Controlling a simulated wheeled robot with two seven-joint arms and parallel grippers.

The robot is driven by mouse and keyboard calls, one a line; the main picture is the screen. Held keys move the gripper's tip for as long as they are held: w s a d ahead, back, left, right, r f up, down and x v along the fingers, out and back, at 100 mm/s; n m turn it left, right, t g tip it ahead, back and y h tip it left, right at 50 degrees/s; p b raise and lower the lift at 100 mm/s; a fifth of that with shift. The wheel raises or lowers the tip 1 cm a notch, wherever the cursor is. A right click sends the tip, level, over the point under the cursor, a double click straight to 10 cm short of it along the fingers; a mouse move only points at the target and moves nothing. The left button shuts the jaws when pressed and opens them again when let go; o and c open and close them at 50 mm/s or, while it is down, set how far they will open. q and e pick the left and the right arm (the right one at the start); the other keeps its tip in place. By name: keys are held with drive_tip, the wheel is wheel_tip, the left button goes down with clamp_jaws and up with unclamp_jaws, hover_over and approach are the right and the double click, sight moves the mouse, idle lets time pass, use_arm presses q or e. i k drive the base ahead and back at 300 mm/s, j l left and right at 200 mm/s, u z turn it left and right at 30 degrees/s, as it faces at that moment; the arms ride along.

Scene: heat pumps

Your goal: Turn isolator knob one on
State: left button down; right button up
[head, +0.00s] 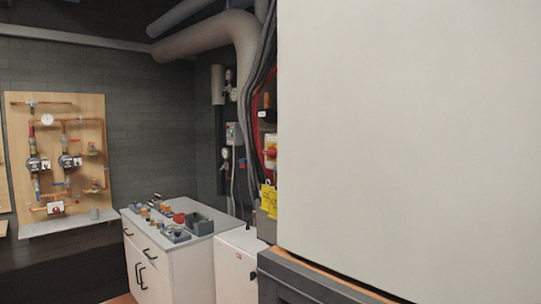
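Neither of my grippers is in view.
The large pale panel (410,130) fills the right half. A white cabinet (185,255) with several small parts on top stands left of centre. A wooden board with copper pipes (75,120) hangs at left. Yellow tags (268,198) hang below the knob.

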sight(272, 152)
drive_tip(key=i+j+z, duration=0.1)
drive_tip(key=i+j, duration=0.35)
drive_tip(key=j, duration=0.2)
drive_tip(key=i+j+z, duration=0.25)
drive_tip(key=i+j, duration=0.2)
drive_tip(key=j, duration=0.3)
